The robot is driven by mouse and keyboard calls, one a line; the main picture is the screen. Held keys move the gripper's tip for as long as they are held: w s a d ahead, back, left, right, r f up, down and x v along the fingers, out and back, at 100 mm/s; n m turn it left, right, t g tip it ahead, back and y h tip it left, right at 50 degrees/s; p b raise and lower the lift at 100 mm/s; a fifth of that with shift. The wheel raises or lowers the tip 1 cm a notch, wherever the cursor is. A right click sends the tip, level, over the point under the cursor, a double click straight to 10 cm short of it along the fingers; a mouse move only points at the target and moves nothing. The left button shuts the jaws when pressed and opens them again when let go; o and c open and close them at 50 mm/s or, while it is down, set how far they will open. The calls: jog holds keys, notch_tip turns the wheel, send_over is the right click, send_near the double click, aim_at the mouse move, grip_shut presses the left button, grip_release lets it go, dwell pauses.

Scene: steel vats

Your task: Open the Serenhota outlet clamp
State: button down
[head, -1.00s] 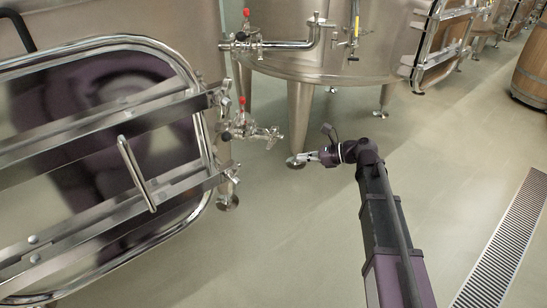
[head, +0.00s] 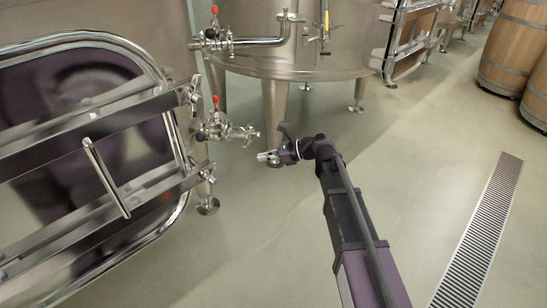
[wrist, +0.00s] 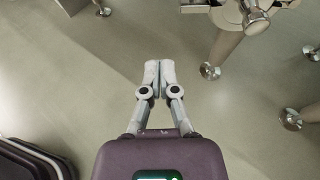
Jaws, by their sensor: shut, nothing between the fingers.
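A steel outlet (head: 222,130) with a red-topped valve sticks out to the right from the near vat in the head view. Clamp-like fittings (head: 246,133) sit at its free end; they are too small to tell whether a clamp is open or shut. I see no name label. My gripper (head: 262,156) is just below and right of that end, apart from it in the picture. In the wrist view my gripper (wrist: 160,66) has its fingertips together, with nothing between them. Steel fittings (wrist: 255,18) show at the top right there, partly cut off.
A second red-topped valve with a bent pipe (head: 262,41) is above, in front of the far vat (head: 350,45). A large vat door (head: 90,110) with a bar handle fills the left. A vat leg (head: 275,110) stands behind my gripper. The floor is clear towards the drain grate (head: 480,230).

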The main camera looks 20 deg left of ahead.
jog(key=shift+s+a+r+p, duration=0.3)
jog(key=shift+a+r+p, duration=0.4)
jog(key=shift+a, duration=0.3)
jog(key=shift+s+a+r+p, duration=0.25)
jog(key=shift+a+r+p, duration=0.35)
jog(key=shift+a+p, duration=0.3)
jog(key=shift+s+a, duration=0.1)
jog(key=shift+a, duration=0.05)
